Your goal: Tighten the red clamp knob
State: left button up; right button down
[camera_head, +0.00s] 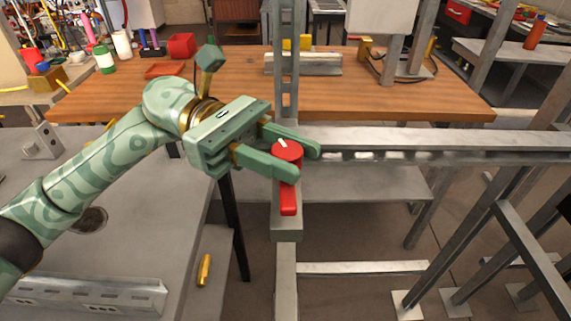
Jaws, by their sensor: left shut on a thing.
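The red clamp knob (287,152) is round with a small white mark on top. It sits on a grey upright metal post, and a red lever-like part (288,198) hangs below it. My left gripper (302,163) reaches in from the left, with one green finger behind the knob and the other in front of it. Its fingers are shut on the knob and hide part of its sides. My right gripper does not show.
A wooden workbench (225,110) stands behind the post, with red bins and bottles at left. A horizontal metal rail (400,140) runs right from the post. Slanted steel frames (470,235) stand at right.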

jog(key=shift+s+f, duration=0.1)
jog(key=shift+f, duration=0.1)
pick_arm(q)
jog(key=o, duration=0.9)
jog(key=shift+o, duration=0.2)
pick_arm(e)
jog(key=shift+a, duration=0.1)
pick_arm(q)
jog(key=b+v, duration=0.3)
jog(key=v, duration=1.3)
jog(key=shift+w, duration=0.2)
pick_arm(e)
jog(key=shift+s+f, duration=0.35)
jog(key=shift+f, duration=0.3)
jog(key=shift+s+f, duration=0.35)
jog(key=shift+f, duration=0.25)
pick_arm(q)
jog(key=shift+a, duration=0.1)
